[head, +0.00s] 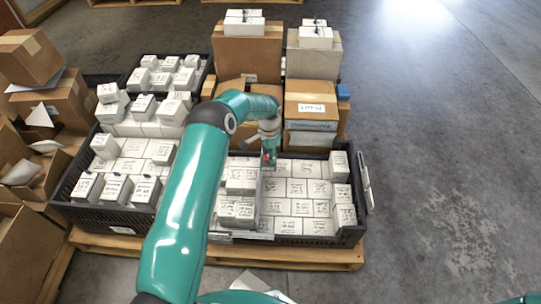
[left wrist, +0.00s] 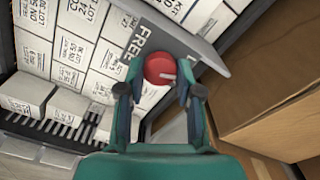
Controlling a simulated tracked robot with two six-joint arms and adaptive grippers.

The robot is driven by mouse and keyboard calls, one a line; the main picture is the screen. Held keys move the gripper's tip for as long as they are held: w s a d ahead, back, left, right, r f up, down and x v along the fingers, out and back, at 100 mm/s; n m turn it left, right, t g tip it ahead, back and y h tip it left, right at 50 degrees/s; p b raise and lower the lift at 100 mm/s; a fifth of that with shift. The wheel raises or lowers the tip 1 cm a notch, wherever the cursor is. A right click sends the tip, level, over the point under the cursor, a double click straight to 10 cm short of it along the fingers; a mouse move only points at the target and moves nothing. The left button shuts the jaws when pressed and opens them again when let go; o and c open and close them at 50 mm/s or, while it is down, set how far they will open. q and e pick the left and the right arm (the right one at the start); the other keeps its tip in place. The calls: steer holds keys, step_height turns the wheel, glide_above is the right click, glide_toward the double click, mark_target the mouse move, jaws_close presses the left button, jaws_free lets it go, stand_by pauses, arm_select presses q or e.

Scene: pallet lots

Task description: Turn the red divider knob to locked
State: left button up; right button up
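The red divider knob (left wrist: 159,68) is a round red disc with a small pale mark toward its lower right. It sits on a grey divider panel (left wrist: 174,36) with the word FREE printed beside it. My left gripper (left wrist: 160,76) has one finger on each side of the knob, and both tips appear to touch its rim. My right gripper is not in view.
White labelled boxes (head: 297,188) fill the crate on both sides of the divider. Cardboard boxes (head: 311,104) stand close behind it, and one (left wrist: 275,95) is near the gripper's right side. The floor (head: 450,150) to the right is clear.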

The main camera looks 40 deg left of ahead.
arm_select(q)
jaws_close()
steer(key=shift+a+n, duration=0.1)
steer(key=shift+n, duration=1.1)
steer(key=o, duration=0.8)
jaws_free()
steer(key=shift+o, duration=0.2)
step_height(320, 180, up, 12)
